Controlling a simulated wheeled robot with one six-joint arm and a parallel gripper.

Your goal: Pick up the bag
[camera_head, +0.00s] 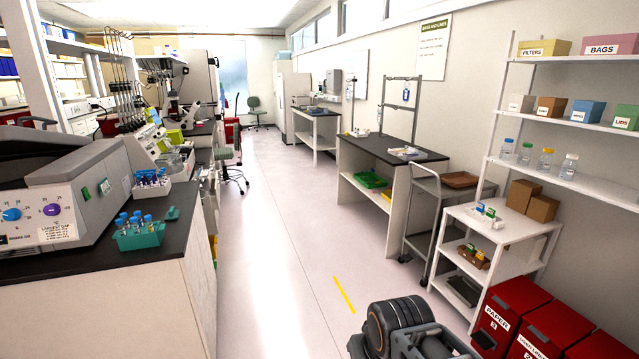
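I cannot pick out a bag for certain. A small pale, flat item (408,152) with some blue on it lies on the dark-topped bench at right of centre; it is too small to tell whether it is a bag. A small blue and white item (406,94) hangs from the metal stand (384,105) on that bench. A pink box (610,44) labelled BAGS sits on the top shelf at right; its inside is hidden. Part of my arm shows at the bottom, right of centre. My gripper's fingers are not in view.
A long pale aisle floor (280,220) runs clear through the middle. A left bench (150,262) holds a large machine and tube racks. A grey cart (440,188), a white shelf unit (560,182) and red bins (508,308) line the right side.

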